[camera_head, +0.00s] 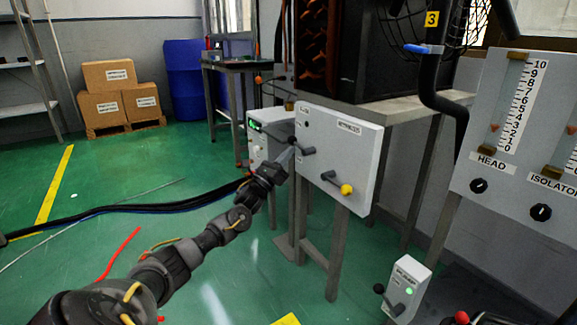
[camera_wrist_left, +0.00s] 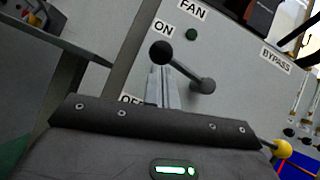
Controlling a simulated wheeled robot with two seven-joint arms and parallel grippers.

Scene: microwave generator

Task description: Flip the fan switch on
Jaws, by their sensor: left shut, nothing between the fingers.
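The fan switch is a grey lever with a black ball end (camera_wrist_left: 162,52) on a light grey panel (camera_head: 362,135). In the left wrist view the ball sits just below the ON label (camera_wrist_left: 163,28), well above the partly hidden OFF label (camera_wrist_left: 130,100). The FAN label (camera_wrist_left: 192,10) is above, beside a dark green lamp (camera_wrist_left: 191,34) that looks unlit. My left gripper (camera_head: 289,156) is shut and empty. Its fingertips (camera_wrist_left: 160,75) are just under the ball, left of the lever's pivot; I cannot tell whether they touch. My right gripper is not in view.
A bypass lever with a yellow knob (camera_head: 347,189) is on the same panel, lower right. A control box (camera_head: 265,135) with green lights stands behind the panel. A small switch box (camera_head: 407,286) with a green light stands lower right. Black cables (camera_head: 150,210) cross the green floor.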

